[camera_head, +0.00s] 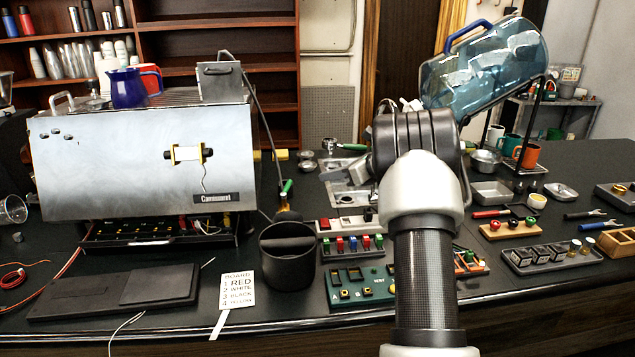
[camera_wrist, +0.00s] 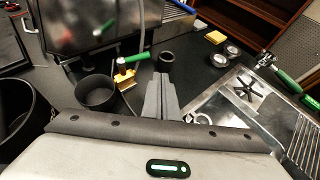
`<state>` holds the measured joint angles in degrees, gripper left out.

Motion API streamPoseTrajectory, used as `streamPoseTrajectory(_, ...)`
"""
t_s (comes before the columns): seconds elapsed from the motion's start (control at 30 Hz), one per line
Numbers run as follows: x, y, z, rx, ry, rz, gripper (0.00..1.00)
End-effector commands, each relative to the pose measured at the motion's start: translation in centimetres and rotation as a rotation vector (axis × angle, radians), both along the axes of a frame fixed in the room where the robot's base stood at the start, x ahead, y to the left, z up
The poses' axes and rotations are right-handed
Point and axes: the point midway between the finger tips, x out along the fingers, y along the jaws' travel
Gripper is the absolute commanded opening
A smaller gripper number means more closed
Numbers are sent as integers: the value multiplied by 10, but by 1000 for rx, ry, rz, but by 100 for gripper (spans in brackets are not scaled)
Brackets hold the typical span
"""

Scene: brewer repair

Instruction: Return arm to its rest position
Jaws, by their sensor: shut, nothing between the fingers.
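My arm (camera_head: 425,250) rises from the bottom of the head view, right of the middle, with its dark wrist bent over at the top. My gripper (camera_head: 350,172) points left from the wrist, above the counter near the metal sink area, partly hidden by the wrist. In the wrist view its grey fingers (camera_wrist: 161,85) are together with nothing between them. A dark round cup-like thing (camera_wrist: 167,61) shows just beyond the fingertips; I cannot tell its distance from them.
The steel brewer (camera_head: 130,165) stands at left. A black bin (camera_head: 287,262) and a button board (camera_head: 360,284) sit near the front edge. A blue water jug (camera_head: 485,65) leans behind my wrist. Trays (camera_head: 491,193) and small parts crowd the right counter.

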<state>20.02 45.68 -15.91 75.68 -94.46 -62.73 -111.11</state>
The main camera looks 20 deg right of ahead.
Motion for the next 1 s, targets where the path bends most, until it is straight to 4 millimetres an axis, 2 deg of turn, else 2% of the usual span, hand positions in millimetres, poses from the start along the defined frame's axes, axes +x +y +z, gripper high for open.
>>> streamPoseTrajectory(0.03,-6,-10,5,-1,-1,-3,0)
streamPoseTrajectory(0.2,-18,-27,16,-1,0,-2,0)
streamPoseTrajectory(0.47,-23,-34,22,3,-1,-5,0)
streamPoseTrajectory(0.53,-19,-33,33,21,-8,-39,0)
streamPoseTrajectory(0.57,-17,-32,41,38,-14,-65,0)
streamPoseTrajectory(0.67,-6,-30,89,149,-43,-227,0)
streamPoseTrajectory(0.77,-5,-29,158,385,-73,-486,0)
streamPoseTrajectory(0.8,-11,-30,184,506,-77,-597,0)
streamPoseTrajectory(0.87,-26,-30,214,700,-72,-752,0)
streamPoseTrajectory(0.9,-40,-29,229,834,-60,-851,0)
streamPoseTrajectory(0.97,-65,-26,244,1044,-32,-991,0)
streamPoseTrajectory(1.0,-85,-23,248,1185,-3,-1082,0)
